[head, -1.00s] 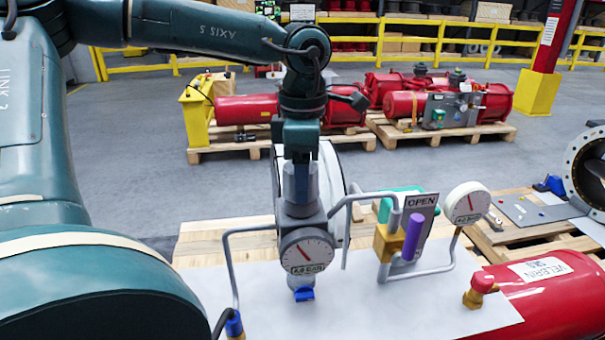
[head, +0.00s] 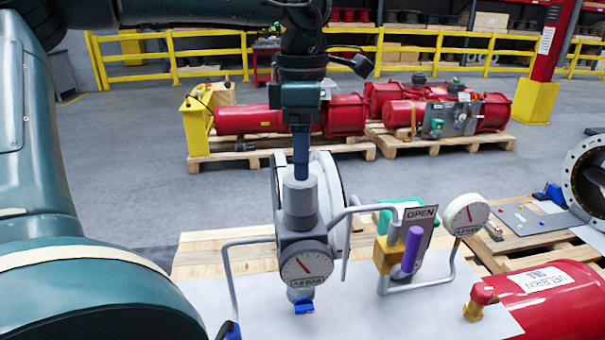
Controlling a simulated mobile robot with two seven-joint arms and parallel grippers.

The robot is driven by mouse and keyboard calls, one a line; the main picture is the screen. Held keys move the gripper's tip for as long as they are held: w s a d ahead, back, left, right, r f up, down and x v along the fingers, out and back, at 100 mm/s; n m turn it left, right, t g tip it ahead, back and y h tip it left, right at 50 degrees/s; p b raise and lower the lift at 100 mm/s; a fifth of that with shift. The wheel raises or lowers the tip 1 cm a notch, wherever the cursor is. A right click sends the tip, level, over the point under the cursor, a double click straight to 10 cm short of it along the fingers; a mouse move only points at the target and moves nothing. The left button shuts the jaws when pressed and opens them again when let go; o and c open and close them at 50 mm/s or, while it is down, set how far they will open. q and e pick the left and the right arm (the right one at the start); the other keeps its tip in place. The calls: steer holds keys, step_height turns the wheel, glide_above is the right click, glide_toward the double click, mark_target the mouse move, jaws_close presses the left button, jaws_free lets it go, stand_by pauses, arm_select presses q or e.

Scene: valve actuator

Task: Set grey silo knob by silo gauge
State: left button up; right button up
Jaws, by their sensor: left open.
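The grey silo knob (head: 299,196) is the upright cylinder on top of the grey regulator body in the head view. The silo gauge (head: 306,267) is the round white dial on the front of that body. Its red needle points up and left, and its label seems to read 4.2 BAR. My left gripper (head: 300,172) points straight down above the knob and is open. Its fingers line up one behind the other, and their tips are at the knob's top. I cannot tell if they touch it. My right gripper is not in view.
A second white gauge (head: 466,214), a purple knob (head: 412,248) and an OPEN plate (head: 420,222) stand to the right. Grey pipes (head: 232,275) flank the regulator. A red tank (head: 550,290) lies at the lower right. The grey plate's front (head: 390,320) is clear.

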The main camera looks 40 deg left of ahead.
arm_select(q)
step_height(320, 180, up, 6)
stand_by(0.8)
